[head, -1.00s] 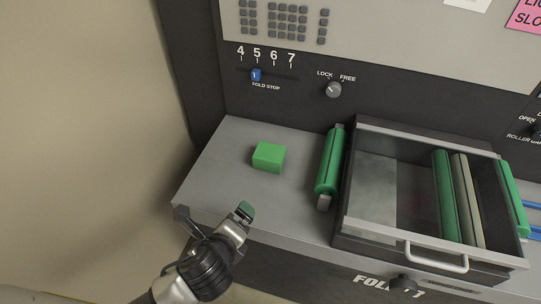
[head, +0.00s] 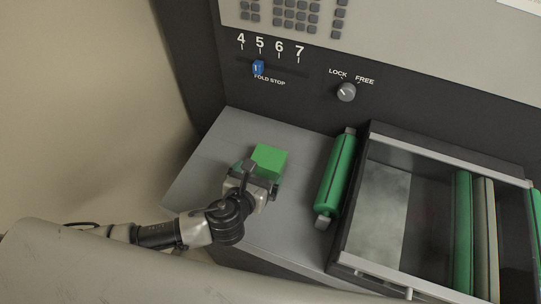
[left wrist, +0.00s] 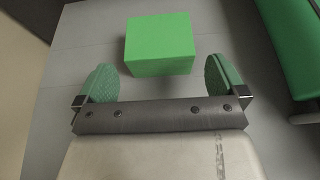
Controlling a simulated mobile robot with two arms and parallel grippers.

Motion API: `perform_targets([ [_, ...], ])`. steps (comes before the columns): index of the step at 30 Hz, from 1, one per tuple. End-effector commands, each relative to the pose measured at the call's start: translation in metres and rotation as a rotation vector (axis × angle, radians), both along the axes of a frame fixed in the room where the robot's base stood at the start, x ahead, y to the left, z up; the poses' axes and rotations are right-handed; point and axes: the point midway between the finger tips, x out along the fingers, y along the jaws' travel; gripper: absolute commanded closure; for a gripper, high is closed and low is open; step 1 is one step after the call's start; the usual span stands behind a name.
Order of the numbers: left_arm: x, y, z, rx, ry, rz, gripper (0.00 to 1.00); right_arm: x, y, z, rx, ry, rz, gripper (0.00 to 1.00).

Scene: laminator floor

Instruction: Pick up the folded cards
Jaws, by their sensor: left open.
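The folded cards appear as a bright green block (head: 270,160) on the grey ledge of the machine. The block also shows in the left wrist view (left wrist: 159,44), just ahead of the fingertips and between their lines. My left gripper (head: 258,176) is at the near side of the block, and its hand hides part of the block's lower edge in the head view. In the left wrist view my left gripper (left wrist: 161,82) is open and empty, with green pads on both fingers. My right gripper is not in view.
A green roller (head: 336,178) lies on the ledge right of the block. Beyond it stands an open drawer (head: 349,232) holding more rollers. The dark panel above carries a blue fold stop slider (head: 258,67) and a lock knob (head: 346,92). The ledge left of the block is clear.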

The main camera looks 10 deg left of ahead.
Motion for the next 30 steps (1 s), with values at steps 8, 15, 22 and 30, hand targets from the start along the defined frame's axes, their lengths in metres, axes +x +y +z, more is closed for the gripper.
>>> perform_targets([
  [8, 0.026, -0.005, -0.01, -0.002, -0.001, 0.002, 0.0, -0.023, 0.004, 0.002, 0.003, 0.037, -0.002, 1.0],
  [15, 0.055, -0.009, -0.021, -0.001, -0.001, 0.003, 0.0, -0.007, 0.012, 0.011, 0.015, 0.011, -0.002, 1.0],
  [22, 0.07, -0.012, -0.03, -0.003, 0.001, 0.001, 0.0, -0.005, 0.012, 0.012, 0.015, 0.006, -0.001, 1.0],
  [30, 0.07, -0.012, -0.03, -0.003, 0.001, 0.001, 0.12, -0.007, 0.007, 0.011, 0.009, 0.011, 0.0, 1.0],
])
